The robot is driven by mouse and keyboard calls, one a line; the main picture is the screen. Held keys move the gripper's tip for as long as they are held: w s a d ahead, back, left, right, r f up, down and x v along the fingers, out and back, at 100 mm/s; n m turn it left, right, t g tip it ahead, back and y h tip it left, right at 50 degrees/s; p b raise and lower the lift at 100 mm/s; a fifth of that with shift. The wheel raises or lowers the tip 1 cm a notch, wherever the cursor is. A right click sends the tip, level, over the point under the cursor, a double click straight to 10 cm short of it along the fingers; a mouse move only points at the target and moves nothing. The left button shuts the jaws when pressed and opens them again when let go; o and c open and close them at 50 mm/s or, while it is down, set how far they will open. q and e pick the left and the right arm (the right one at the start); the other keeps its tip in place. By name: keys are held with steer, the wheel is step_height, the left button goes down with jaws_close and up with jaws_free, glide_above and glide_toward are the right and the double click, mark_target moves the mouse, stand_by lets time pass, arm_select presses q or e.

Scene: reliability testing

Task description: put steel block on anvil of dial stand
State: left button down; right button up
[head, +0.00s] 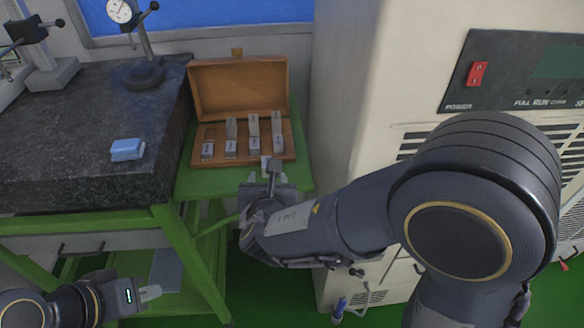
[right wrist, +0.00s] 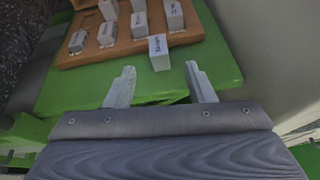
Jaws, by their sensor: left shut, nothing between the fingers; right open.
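The dial stand (head: 143,76), with a white dial on its post, stands at the back of the dark stone plate. Several steel blocks (head: 231,147) stand in the open wooden case (head: 222,85). One labelled block (right wrist: 158,52) stands at the case's front edge in the right wrist view. My right gripper (head: 267,177) is at the front of the case, open. My left gripper (head: 150,293) is shut and empty at lower left, below the plate.
A light blue block or cloth (head: 127,150) lies on the stone plate (head: 75,130). Another stand (head: 50,75) is at the far left. A large beige machine (head: 360,90) rises right of the case. The case sits on a green table (head: 185,185). The plate's middle is clear.

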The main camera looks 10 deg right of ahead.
steer(key=shift+n, duration=0.6)
steer(key=p+x, duration=0.1)
steer(key=x, duration=0.6)
steer(key=shift+w+f, duration=0.25)
jaws_close()
